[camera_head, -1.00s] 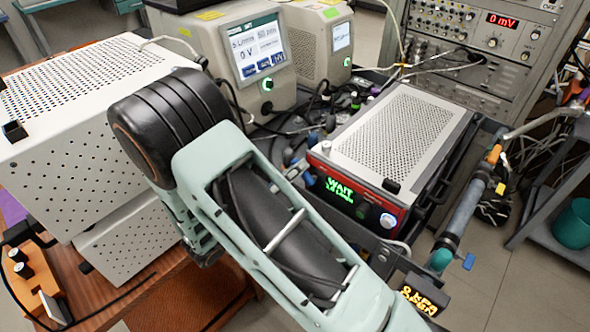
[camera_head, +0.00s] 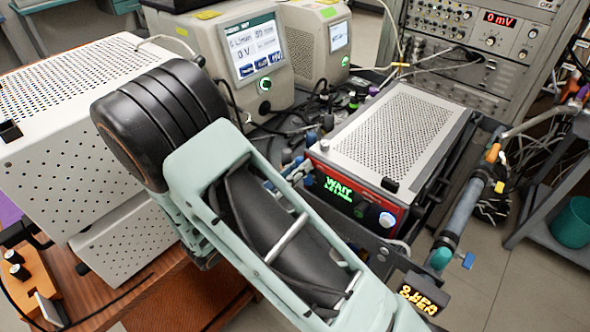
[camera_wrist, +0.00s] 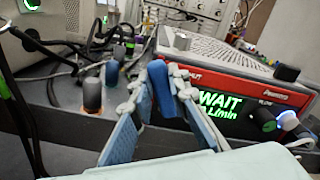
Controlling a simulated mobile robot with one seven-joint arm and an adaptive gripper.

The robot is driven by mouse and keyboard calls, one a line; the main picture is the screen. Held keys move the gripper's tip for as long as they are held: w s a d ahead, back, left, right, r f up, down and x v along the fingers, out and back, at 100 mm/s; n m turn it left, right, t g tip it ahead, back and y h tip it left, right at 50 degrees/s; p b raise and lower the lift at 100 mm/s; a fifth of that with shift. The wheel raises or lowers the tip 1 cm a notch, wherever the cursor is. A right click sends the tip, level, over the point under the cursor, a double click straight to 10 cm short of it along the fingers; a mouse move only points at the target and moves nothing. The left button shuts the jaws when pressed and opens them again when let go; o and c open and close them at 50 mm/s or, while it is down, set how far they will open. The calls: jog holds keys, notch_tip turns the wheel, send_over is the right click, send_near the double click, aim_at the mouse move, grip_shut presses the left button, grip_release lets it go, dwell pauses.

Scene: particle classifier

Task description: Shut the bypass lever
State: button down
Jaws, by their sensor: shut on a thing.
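In the wrist view, a blue upright lever (camera_wrist: 161,88) stands in front of the red-edged instrument. My gripper (camera_wrist: 160,95) has its two grey fingers with blue pads closed on either side of the lever. The lever's lower end is partly hidden by the fingers and the pale edge of my gripper. In the head view my arm covers most of the gripper, and the lever cannot be made out clearly there.
The red-fronted instrument (camera_head: 385,135) with a green WAIT display stands close by; its dark knob (camera_wrist: 263,119) is right of my gripper. A grey-capped knob (camera_wrist: 92,95) is at left. Cables lie behind.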

jog(key=m, duration=0.1)
jog(key=s+d+m+b, duration=0.1)
jog(key=m, duration=0.1)
jog(key=m+b, duration=0.1)
jog(key=m, duration=0.1)
jog(key=shift+s+d+r, duration=0.2)
jog(key=shift+s, duration=0.05)
jog(key=shift+m, duration=0.4)
jog(key=c, duration=1.8)
grip_release()
jog(key=shift+c, duration=0.2)
jog(key=v, duration=1.2)
jog(key=shift+d+r, duration=0.1)
